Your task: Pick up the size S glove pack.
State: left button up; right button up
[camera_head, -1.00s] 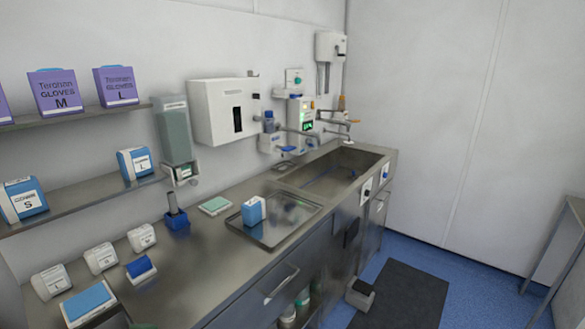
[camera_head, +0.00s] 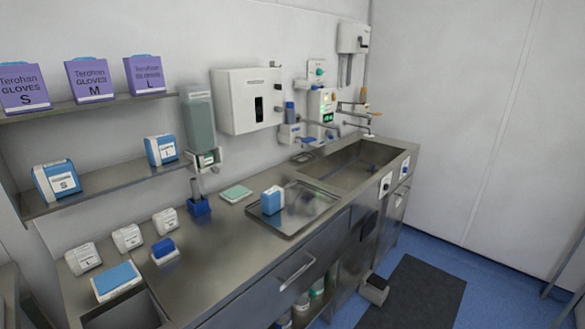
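A purple pack marked "Terohan GLOVES S" (camera_head: 22,88) stands on the upper shelf at the far left, beside purple packs marked M (camera_head: 90,80) and L (camera_head: 144,75). On the lower shelf, a blue and white pack with an S label (camera_head: 57,181) stands left of a similar pack marked L (camera_head: 161,150). Another blue and white pack (camera_head: 272,200) stands on the metal tray; its label is not readable. Several small white packs (camera_head: 127,238) stand on the counter, their lettering too small to read surely. Neither of my grippers is in view.
The steel counter (camera_head: 225,255) holds a metal tray (camera_head: 318,210), a blue holder (camera_head: 199,207) and a blue-topped box (camera_head: 117,281). A sink (camera_head: 350,167) is at the far end. Open blue floor and a dark mat (camera_head: 415,290) lie at the right.

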aim_at(127, 239)
jog(key=u, duration=1.3)
jog(key=i+l+u, duration=0.2)
jog(key=u, duration=0.25)
jog(key=i+l+u, duration=0.15)
jog(key=u, duration=0.35)
jog(key=l+u, duration=0.45)
jog(key=i+j, duration=0.05)
